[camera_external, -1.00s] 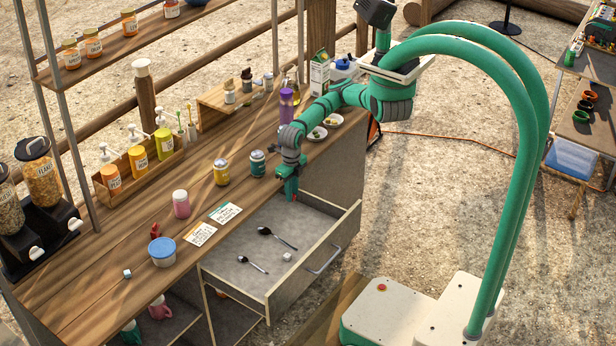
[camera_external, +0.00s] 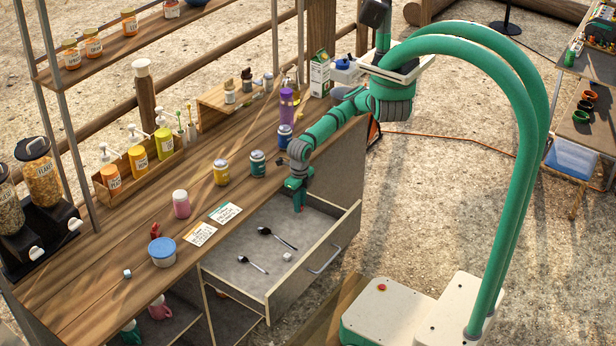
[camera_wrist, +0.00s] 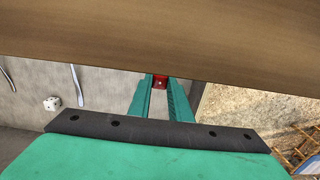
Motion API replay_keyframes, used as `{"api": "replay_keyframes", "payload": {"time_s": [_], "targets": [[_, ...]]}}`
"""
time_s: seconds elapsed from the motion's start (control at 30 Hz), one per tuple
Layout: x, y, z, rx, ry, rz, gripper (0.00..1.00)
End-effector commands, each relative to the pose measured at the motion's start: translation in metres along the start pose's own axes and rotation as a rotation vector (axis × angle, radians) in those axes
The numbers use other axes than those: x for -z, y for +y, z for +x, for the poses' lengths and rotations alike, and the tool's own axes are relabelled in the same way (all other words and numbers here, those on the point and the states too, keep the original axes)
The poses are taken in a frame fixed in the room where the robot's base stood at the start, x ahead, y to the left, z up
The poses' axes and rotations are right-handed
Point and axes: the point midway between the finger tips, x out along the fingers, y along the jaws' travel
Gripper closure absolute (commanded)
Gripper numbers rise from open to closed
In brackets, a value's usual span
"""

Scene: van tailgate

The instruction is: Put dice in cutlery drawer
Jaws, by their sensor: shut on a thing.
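My gripper (camera_external: 298,206) is over the far end of the open cutlery drawer (camera_external: 285,296). In the wrist view my gripper (camera_wrist: 160,90) has its teal fingers shut on a small red die (camera_wrist: 160,81). A white die (camera_external: 287,257) lies on the grey drawer floor near the front panel; this white die also shows in the wrist view (camera_wrist: 52,103). Another small white die (camera_external: 127,273) lies on the wooden counter, left of the blue-lidded tub. The held die is barely visible in the external view.
On the counter are a blue-lidded tub (camera_external: 162,252), two cards (camera_external: 225,212) (camera_external: 200,234), a pink jar (camera_external: 181,204) and a yellow jar (camera_external: 221,172). The counter edge is close to my gripper.

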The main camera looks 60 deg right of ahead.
Motion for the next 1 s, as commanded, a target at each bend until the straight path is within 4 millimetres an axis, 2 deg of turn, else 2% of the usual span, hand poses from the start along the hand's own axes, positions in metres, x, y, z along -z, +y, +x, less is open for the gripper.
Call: {"api": "replay_keyframes", "payload": {"time_s": [0.1,0.2,0.57,0.6,0.67,1.0], "targets": [[0.0,0.0,0.018,-0.001,0.003,0.003,1.0],[0.0,0.0,0.026,0.0,0.002,0.002,1.0],[0.0,0.0,0.029,0.0,0.001,0.001,1.0],[0.0,0.0,0.029,-0.001,0.001,0.001,0.75],[0.0,0.0,0.029,-0.001,0.001,0.002,0.64],[0.0,0.001,0.026,-0.001,0.001,-0.001,0.64]]}}
